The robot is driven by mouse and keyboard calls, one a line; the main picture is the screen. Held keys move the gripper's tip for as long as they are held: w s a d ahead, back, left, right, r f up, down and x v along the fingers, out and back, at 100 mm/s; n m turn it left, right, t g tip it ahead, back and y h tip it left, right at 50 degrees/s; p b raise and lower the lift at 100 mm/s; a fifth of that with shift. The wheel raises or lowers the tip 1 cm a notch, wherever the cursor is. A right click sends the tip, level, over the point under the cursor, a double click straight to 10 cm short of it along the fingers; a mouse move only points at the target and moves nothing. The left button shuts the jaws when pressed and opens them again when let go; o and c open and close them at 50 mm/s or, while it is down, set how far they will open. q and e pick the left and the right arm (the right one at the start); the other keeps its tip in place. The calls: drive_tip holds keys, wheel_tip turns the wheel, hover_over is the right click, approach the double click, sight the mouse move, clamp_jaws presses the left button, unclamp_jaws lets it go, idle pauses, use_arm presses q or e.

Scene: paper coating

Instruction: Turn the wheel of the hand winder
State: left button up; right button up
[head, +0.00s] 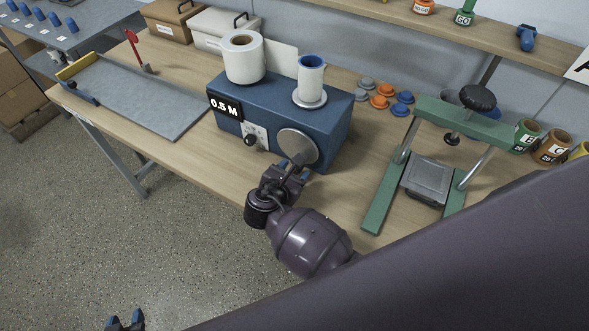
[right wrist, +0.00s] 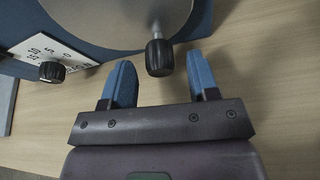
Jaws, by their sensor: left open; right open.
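The hand winder is a blue box (head: 235,109) marked 0.5 M on the table, with a white roll (head: 243,58) and a white spool with a blue core (head: 311,78) on top. Its wheel is a grey disc (head: 297,146) on the front, also in the right wrist view (right wrist: 118,18). A black crank knob (right wrist: 159,58) sticks out from the wheel. My right gripper (head: 293,172) is open in front of the wheel; in the wrist view (right wrist: 161,78) the knob appears between its two blue fingers, with gaps on both sides. My left gripper (head: 125,319) is open and empty, low over the floor.
A black dial (right wrist: 52,72) sits beside the wheel. A green press frame (head: 381,198) stands right of the winder. A grey board (head: 140,97) lies left. Several orange, blue and grey caps (head: 379,102) lie behind. The table front edge is close to my right arm.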

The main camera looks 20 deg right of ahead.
drive_tip(key=shift+w+d+f, duration=0.2)
drive_tip(key=shift+w+d, duration=0.15)
drive_tip(key=c, duration=0.9)
